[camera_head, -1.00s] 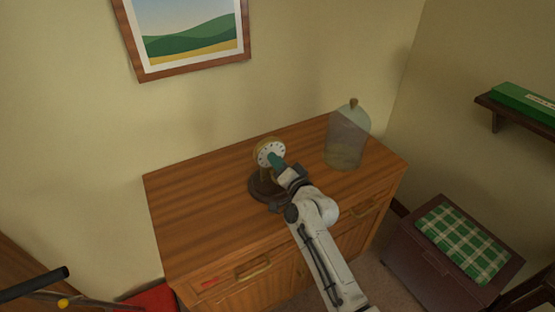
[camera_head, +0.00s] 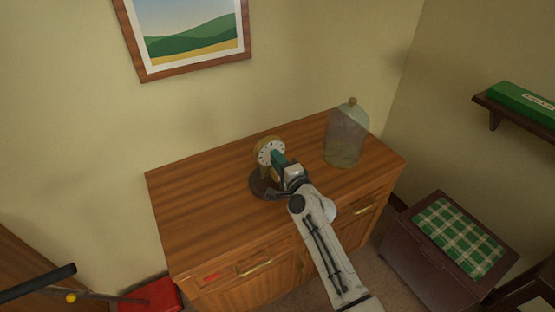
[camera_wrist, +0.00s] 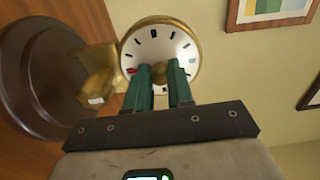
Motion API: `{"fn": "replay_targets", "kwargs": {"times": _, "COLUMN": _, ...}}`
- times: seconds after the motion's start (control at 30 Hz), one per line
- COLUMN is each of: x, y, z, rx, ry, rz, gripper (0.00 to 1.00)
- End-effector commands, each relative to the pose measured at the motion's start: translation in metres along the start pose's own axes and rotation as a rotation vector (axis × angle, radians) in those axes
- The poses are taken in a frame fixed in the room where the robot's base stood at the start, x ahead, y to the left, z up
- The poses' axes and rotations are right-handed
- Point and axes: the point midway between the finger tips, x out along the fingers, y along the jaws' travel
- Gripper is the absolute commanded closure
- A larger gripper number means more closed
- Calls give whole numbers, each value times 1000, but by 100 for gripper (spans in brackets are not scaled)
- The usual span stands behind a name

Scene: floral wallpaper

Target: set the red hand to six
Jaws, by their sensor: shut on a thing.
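A small gold-rimmed clock (camera_head: 263,146) with a white dial stands on a round dark base (camera_head: 257,188) on the wooden cabinet. In the wrist view the dial (camera_wrist: 157,43) shows dark hour marks, and the view is turned so the base (camera_wrist: 25,80) lies at left. A small red piece, seemingly the red hand's tip (camera_wrist: 132,71), shows at the dial's left edge, on the side towards the base. My gripper (camera_wrist: 161,68) has its green fingers against the lower dial, closed on what seems to be the red hand. The fingers hide most of the hand and the dial's lower part.
A glass jar (camera_head: 346,140) with a cork-like knob stands right of the clock on the cabinet top (camera_head: 205,205). The cabinet's left side is clear.

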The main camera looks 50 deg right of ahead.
Motion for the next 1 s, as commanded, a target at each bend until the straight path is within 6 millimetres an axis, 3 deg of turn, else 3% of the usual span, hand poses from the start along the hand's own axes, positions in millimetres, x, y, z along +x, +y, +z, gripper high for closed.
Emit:
{"fn": "replay_targets", "kwargs": {"times": 0.5, "x": -1, "y": 2, "z": -1, "rx": 16, "ry": 1, "rz": 3, "gripper": 100}}
{"fn": "replay_targets", "kwargs": {"times": 0.53, "x": -1, "y": 2, "z": -1, "rx": 16, "ry": 1, "rz": 3, "gripper": 75}}
{"fn": "replay_targets", "kwargs": {"times": 0.7, "x": 0, "y": 1, "z": 0, "rx": 16, "ry": 1, "rz": 2, "gripper": 59}}
{"fn": "replay_targets", "kwargs": {"times": 0.8, "x": 0, "y": 1, "z": 0, "rx": 16, "ry": 1, "rz": 1, "gripper": 52}}
{"fn": "replay_targets", "kwargs": {"times": 1.0, "x": -1, "y": 0, "z": 0, "rx": 16, "ry": 0, "rz": 1, "gripper": 52}}
